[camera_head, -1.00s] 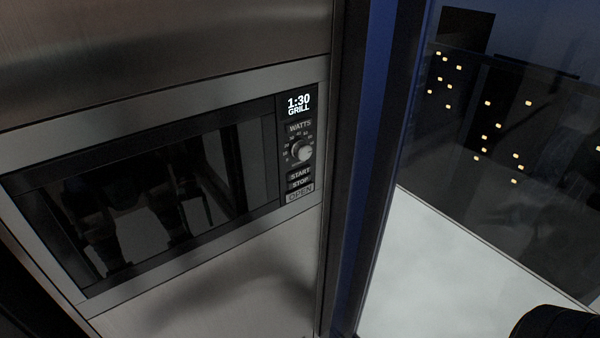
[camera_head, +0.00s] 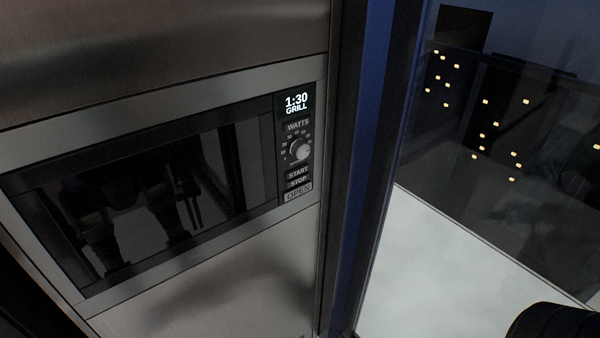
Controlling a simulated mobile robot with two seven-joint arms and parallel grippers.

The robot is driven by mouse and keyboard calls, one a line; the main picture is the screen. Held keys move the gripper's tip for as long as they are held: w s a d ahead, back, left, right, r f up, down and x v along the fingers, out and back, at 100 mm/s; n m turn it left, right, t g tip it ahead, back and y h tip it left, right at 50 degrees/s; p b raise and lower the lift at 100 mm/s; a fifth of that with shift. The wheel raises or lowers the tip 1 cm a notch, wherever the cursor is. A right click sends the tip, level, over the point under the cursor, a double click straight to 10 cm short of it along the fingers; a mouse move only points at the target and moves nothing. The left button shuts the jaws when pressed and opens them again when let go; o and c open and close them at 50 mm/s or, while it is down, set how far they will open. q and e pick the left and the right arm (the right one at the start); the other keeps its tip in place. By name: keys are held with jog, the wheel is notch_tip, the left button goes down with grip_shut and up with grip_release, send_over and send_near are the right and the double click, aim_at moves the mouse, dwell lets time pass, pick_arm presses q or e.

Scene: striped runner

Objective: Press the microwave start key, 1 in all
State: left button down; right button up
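The microwave (camera_head: 95,128) is built into a steel cabinet front on the left, with its dark glass door shut. Its control panel is on the right side of the door. The display (camera_head: 296,103) reads 1:30 GRILL. Below it are the WATTS knob (camera_head: 300,150), the START key (camera_head: 298,173), the STOP key (camera_head: 299,183) and the OPEN key (camera_head: 298,195). Neither gripper is in view, and nothing touches the START key. A dark rounded shape (camera_head: 556,322) at the lower right corner may be part of my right arm.
A dark blue upright panel (camera_head: 366,170) stands just right of the microwave. Beyond it are a pale surface (camera_head: 440,265) and a dark glassy pane (camera_head: 500,130) with small yellow lights. Dark shapes are reflected in the microwave door. The space before the control panel is clear.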

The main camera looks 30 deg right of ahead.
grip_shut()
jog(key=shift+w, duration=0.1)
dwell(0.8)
